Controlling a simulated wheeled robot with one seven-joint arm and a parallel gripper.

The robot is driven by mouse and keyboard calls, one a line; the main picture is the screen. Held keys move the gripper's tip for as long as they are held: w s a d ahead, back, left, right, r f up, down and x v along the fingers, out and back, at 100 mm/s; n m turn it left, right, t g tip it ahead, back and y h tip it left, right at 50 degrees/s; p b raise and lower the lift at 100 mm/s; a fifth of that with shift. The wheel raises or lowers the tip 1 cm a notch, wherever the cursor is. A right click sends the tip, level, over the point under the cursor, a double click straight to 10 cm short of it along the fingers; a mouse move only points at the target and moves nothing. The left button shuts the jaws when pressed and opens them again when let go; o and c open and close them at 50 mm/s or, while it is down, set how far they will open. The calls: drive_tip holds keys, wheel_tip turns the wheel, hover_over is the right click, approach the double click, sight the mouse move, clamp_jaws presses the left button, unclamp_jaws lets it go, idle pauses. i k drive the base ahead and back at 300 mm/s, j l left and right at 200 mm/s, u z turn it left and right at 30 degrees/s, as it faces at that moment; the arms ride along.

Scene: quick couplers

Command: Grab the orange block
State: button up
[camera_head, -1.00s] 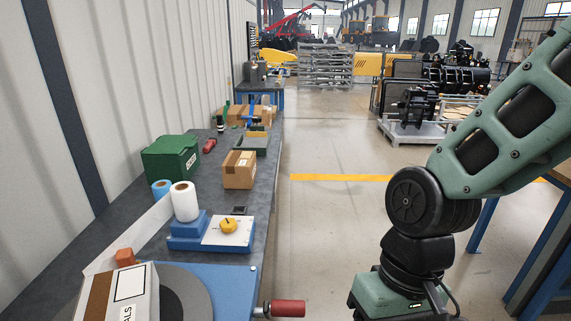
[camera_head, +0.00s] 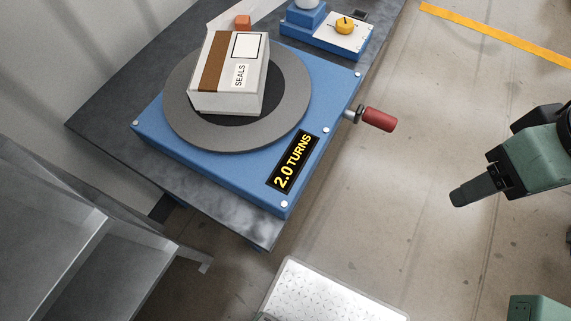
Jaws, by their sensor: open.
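The small orange block (camera_head: 243,21) shows at the top of the view, just behind the far edge of a box labelled SEALS (camera_head: 231,72). Its lower part is close to the box and partly hidden, so I cannot tell what it rests on. The box sits on a round grey turntable (camera_head: 180,120) on a blue base marked 2.0 TURNS (camera_head: 235,176). My gripper (camera_head: 458,198) is at the right, over the floor and well away from the block. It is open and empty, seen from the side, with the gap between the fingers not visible.
A red crank handle (camera_head: 379,119) sticks out from the blue base toward my gripper. A blue and white unit with a yellow knob (camera_head: 345,25) stands beyond the turntable. Grey metal shelving (camera_head: 90,240) is at the lower left.

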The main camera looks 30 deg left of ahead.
sight(241, 23)
drive_tip(key=u, duration=1.4)
drive_tip(key=i+l+u, duration=0.4)
drive_tip(key=i+l, duration=0.15)
drive_tip(key=l, duration=0.3)
